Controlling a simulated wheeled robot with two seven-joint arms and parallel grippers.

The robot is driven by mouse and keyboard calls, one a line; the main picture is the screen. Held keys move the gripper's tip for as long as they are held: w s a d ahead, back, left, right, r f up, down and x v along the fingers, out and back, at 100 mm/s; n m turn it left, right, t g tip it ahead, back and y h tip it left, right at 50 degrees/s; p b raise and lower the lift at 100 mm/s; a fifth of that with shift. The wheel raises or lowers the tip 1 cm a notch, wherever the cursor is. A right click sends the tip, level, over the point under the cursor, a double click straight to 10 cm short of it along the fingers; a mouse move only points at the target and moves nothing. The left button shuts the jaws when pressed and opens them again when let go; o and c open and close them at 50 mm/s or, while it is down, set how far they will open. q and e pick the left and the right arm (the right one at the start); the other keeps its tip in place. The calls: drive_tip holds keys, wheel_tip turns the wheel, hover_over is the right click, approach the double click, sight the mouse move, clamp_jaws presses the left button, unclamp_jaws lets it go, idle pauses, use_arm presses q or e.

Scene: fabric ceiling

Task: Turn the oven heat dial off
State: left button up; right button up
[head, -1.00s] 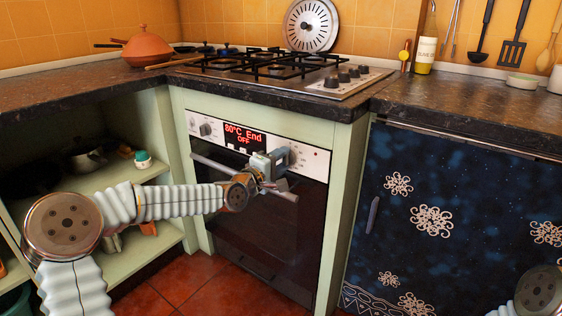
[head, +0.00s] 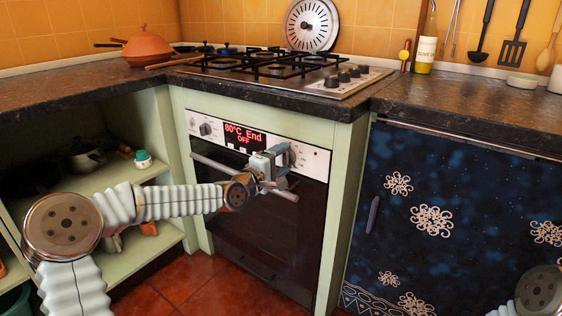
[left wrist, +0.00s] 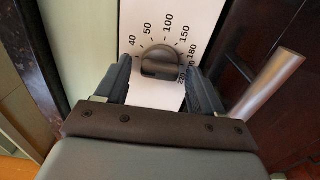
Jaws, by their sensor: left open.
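The oven (head: 265,215) has a white control panel with a red display (head: 243,138) reading "80°C End" and "OFF". The heat dial (left wrist: 160,62) is a dark round knob with a raised grip bar, ringed by numbers from 40 up past 180. My left gripper (head: 282,154) is at the right part of the panel, in front of the dial, and partly hides it. In the left wrist view my left gripper (left wrist: 160,74) is open, with one finger on each side of the dial and visible gaps between. My right gripper is out of view.
A second knob (head: 205,129) sits left of the display. The oven's bar handle (head: 213,164) runs below the panel, under my left gripper. The worktop (head: 110,85) and gas hob (head: 270,66) are above. Open shelves (head: 150,175) lie left, a blue cabinet door (head: 440,190) right.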

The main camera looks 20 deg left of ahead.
use_arm(q)
drive_tip(key=p+v, duration=0.2)
drive_tip(key=v, duration=1.1)
drive_tip(key=shift+s, duration=0.4)
drive_tip(key=shift+a, duration=0.1)
